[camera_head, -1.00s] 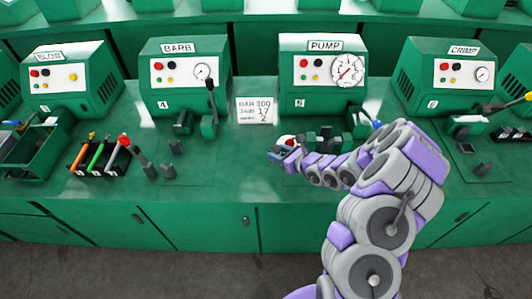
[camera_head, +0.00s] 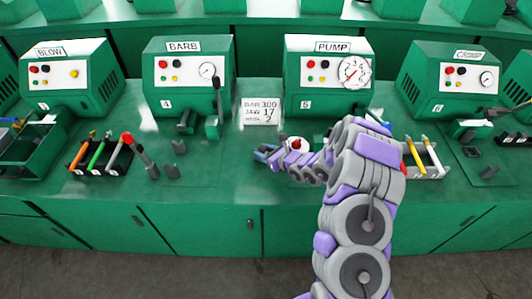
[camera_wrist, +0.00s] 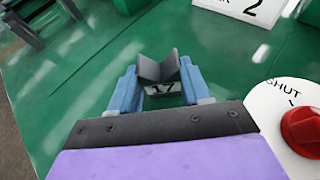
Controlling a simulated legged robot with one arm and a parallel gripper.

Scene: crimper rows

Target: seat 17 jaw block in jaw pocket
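My gripper (camera_wrist: 160,85) has two blue fingers, one on each side of the 17 jaw block (camera_wrist: 162,89), and looks closed on it at the fingertips. The block is a small piece with a "17" label and a dark V-shaped top. In the head view my gripper (camera_head: 266,153) is low over the green bench in front of the card and the PUMP machine (camera_head: 328,75); the block is too small to make out there. I cannot pick out the jaw pocket for certain; my arm covers part of the PUMP front.
A white dial with a red knob (camera_wrist: 304,130), marked SHUT, is close to the right of my gripper. Coloured-handle tools in a rack (camera_head: 98,160) and dark posts (camera_head: 172,172) stand to the left.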

